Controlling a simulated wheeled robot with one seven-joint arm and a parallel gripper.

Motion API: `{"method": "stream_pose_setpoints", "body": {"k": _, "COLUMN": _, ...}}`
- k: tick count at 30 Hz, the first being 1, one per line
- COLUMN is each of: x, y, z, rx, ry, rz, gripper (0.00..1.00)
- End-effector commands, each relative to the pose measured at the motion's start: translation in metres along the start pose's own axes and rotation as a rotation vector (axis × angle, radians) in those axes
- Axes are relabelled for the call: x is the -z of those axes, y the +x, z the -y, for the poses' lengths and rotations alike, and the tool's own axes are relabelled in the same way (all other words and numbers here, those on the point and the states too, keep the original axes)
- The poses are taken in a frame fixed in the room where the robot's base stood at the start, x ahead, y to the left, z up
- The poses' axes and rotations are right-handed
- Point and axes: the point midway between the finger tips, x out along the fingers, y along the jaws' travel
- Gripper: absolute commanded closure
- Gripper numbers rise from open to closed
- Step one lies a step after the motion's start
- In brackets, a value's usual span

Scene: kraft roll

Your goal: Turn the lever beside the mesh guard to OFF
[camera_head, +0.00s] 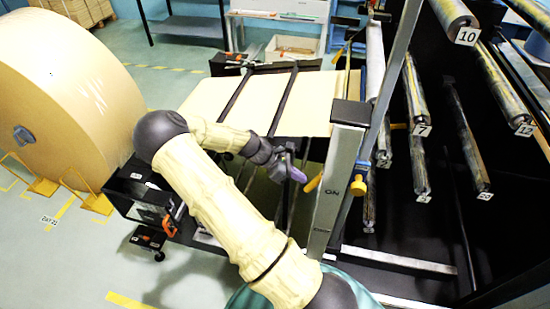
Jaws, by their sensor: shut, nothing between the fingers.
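A yellow lever handle (313,183) sticks out from the left side of a grey upright post (343,150), slanting down and left. An ON label (359,186) is on the post beside it. No OFF label can be made out. A yellow knob (371,184) shows on the post's right side. My gripper (297,174), dark with a grey-purple finger part, is just left of the lever handle. It is shut and empty. A small gap seems to lie between it and the handle, but contact is hard to judge. I cannot clearly make out the mesh guard.
A large kraft roll (62,85) stands at the left on yellow chocks (97,203). A paper sheet (305,103) crosses the machine behind my arm. Numbered rollers (417,95) fill the right. The floor at lower left (60,265) is mostly clear.

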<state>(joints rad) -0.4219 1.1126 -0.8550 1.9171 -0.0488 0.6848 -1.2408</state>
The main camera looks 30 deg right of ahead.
Motion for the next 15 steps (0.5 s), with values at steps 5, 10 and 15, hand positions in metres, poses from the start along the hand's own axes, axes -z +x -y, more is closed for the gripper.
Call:
{"method": "stream_pose_setpoints", "body": {"k": 5, "x": 0.003, "y": -0.022, "z": 0.002, "rx": 0.001, "ry": 0.0, "rz": -0.001, "gripper": 1.0}}
{"method": "stream_pose_setpoints", "body": {"k": 10, "x": 0.006, "y": -0.042, "z": 0.002, "rx": -0.001, "ry": 0.002, "rz": -0.003, "gripper": 1.0}}
{"method": "stream_pose_setpoints", "body": {"k": 15, "x": 0.006, "y": -0.071, "z": 0.002, "rx": -0.003, "ry": 0.003, "rz": -0.004, "gripper": 1.0}}
